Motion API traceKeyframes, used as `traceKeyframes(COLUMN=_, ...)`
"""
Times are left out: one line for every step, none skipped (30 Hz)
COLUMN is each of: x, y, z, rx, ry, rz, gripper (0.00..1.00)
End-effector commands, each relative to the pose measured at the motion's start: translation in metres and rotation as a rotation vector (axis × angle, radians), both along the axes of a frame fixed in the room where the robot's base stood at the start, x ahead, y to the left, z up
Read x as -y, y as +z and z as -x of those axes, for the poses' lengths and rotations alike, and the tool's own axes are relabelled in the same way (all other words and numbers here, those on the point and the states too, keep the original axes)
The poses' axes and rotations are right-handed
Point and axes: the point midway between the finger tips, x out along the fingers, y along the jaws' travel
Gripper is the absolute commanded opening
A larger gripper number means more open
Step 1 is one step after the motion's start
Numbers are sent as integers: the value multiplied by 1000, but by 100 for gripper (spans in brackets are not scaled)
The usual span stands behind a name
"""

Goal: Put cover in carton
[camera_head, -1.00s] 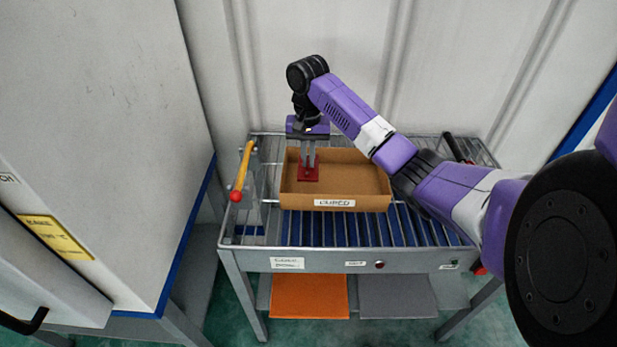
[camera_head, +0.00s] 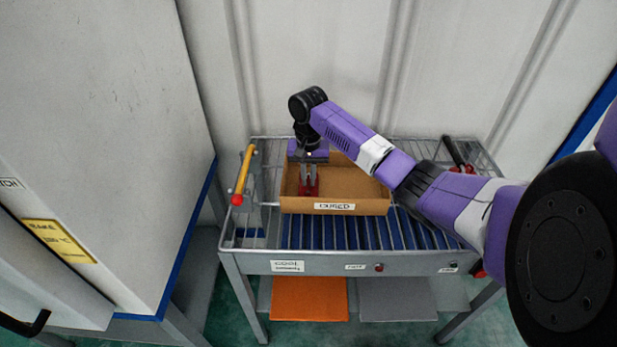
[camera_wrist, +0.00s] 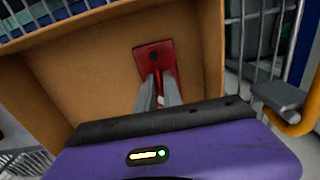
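The red cover (camera_head: 309,192) is inside the open brown carton (camera_head: 350,208), at its left end. My gripper (camera_head: 309,184) reaches down into the carton from above. Its two grey fingers (camera_wrist: 158,88) stand on either side of a red raised part of the cover and look shut on it. The cover is low in the carton; whether it touches the floor cannot be told. The fingers and the front wall hide part of it.
The carton stands on a roller table (camera_head: 330,232). A yellow lever with a red knob (camera_head: 243,175) rises left of the carton. A large grey cabinet (camera_head: 100,130) stands at the left. The right part of the carton is empty.

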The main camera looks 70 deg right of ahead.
Motion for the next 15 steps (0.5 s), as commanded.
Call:
traceKeyframes(x=0, y=0, z=0, rx=0, ry=0, rz=0, gripper=23)
traceKeyframes(x=0, y=0, z=0, rx=0, ry=0, rz=0, gripper=29)
traceKeyframes(x=0, y=0, z=0, rx=0, ry=0, rz=0, gripper=29)
traceKeyframes(x=0, y=0, z=0, rx=0, ry=0, rz=0, gripper=29)
traceKeyframes(x=0, y=0, z=0, rx=0, ry=0, rz=0, gripper=29)
traceKeyframes(x=0, y=0, z=0, rx=0, ry=0, rz=0, gripper=29)
traceKeyframes(x=0, y=0, z=0, rx=0, ry=0, rz=0, gripper=29)
traceKeyframes(x=0, y=0, z=0, rx=0, ry=0, rz=0, gripper=29)
traceKeyframes(x=0, y=0, z=0, rx=0, ry=0, rz=1, gripper=29)
traceKeyframes(x=0, y=0, z=0, rx=0, ry=0, rz=1, gripper=29)
traceKeyframes(x=0, y=1, z=0, rx=0, ry=0, rz=1, gripper=29)
traceKeyframes(x=0, y=2, z=0, rx=0, ry=0, rz=1, gripper=29)
traceKeyframes(x=1, y=3, z=0, rx=1, ry=0, rz=2, gripper=29)
traceKeyframes(x=0, y=5, z=-1, rx=2, ry=0, rz=1, gripper=29)
traceKeyframes(x=0, y=8, z=-1, rx=3, ry=1, rz=2, gripper=29)
